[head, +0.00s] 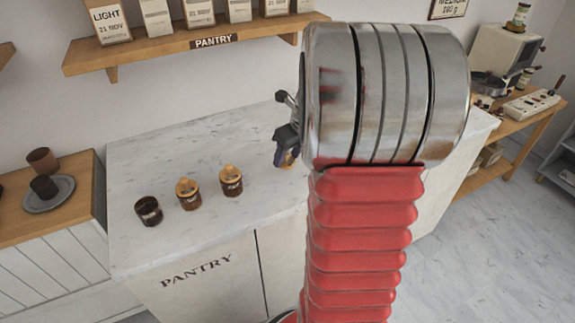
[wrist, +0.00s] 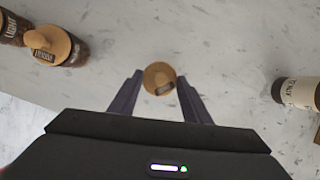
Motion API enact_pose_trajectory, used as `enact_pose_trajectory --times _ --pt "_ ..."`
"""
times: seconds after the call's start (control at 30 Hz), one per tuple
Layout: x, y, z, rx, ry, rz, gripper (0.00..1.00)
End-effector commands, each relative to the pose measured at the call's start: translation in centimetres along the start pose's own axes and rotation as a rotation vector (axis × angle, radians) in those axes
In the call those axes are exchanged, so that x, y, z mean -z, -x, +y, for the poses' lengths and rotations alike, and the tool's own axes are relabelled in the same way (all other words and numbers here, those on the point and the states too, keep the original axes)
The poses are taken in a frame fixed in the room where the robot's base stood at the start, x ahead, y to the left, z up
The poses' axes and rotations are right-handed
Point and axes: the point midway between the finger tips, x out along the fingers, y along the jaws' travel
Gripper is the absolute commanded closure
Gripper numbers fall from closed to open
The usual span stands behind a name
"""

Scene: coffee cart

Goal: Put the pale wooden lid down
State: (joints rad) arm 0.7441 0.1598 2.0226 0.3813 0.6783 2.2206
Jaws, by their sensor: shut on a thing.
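My gripper (wrist: 158,92) is shut on the pale wooden lid (wrist: 158,77), a small round tan disc held between its two dark fingertips over the white marble counter. Whether the lid touches the counter cannot be told. In the head view my gripper (head: 287,150) is above the counter, right of the jars and partly hidden by my arm. A dark open jar (head: 148,211) stands at the left of the counter. Two more dark jars, the middle one (head: 189,199) and the right one (head: 231,184), have wooden lids on.
The marble counter (head: 190,150) is bare behind the jars. A pantry shelf (head: 150,50) with labelled bags hangs above. A wooden side table at left holds a tray (head: 48,200) with dark cups. In the wrist view a cream-labelled container (wrist: 298,92) is at right.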

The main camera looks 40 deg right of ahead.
Motion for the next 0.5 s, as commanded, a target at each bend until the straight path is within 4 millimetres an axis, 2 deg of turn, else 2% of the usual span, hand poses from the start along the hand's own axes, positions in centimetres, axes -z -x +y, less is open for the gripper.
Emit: enact_pose_trajectory --times 0.17,0.5 --pt "0.1 -0.2 0.0 -0.001 -0.001 0.001 0.78" --pt "1.5 -3.4 0.0 0.000 -0.002 0.001 0.78"
